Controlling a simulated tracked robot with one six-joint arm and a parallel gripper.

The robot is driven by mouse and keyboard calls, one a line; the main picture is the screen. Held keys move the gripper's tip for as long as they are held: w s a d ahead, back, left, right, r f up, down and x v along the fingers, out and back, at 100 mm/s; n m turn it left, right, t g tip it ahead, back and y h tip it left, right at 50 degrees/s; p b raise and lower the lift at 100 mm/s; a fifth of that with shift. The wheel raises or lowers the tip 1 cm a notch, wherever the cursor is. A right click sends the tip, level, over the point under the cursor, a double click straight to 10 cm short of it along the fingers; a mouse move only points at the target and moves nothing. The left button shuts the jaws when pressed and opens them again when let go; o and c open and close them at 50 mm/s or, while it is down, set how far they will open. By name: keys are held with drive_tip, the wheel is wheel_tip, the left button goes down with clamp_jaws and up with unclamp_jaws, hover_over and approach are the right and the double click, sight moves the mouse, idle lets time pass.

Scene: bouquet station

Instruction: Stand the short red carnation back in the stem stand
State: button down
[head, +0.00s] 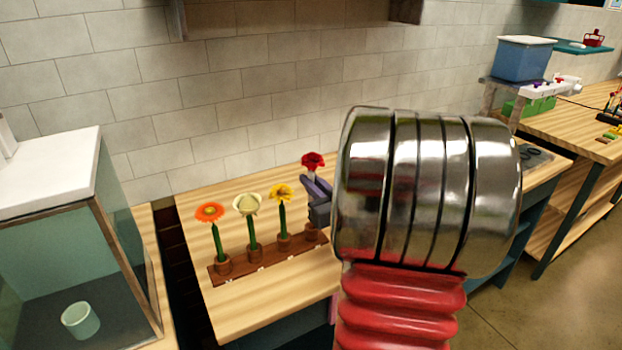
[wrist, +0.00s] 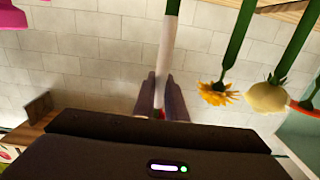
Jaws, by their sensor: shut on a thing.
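The red carnation (head: 313,161) is upright at the right end of the brown stem stand (head: 265,262). My gripper (head: 316,187) is shut on its stem just below the bloom. In the wrist view the stem (wrist: 168,45), pale with a green part at the top edge, runs between my gripper's fingers (wrist: 162,90); only a bit of red shows there. The stand's rightmost holder (head: 312,234) is below the carnation. My gripper hides the lower stem in the head view, so I cannot tell whether its end is inside the holder.
An orange flower (head: 210,212), a cream flower (head: 247,205) and a yellow flower (head: 281,192) stand in the other holders, close to my gripper's left. A glass-sided case (head: 75,230) is at the left. Bare wooden tabletop (head: 275,308) lies before the stand.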

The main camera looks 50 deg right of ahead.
drive_tip(key=shift+f, duration=1.1)
drive_tip(key=shift+s+f, duration=0.1)
drive_tip(key=shift+f, duration=2.25)
idle(2.9)
drive_tip(key=c, duration=1.7)
unclamp_jaws()
drive_tip(key=o, duration=0.5)
drive_tip(key=shift+o, duration=0.2)
drive_tip(key=shift+s, duration=0.1)
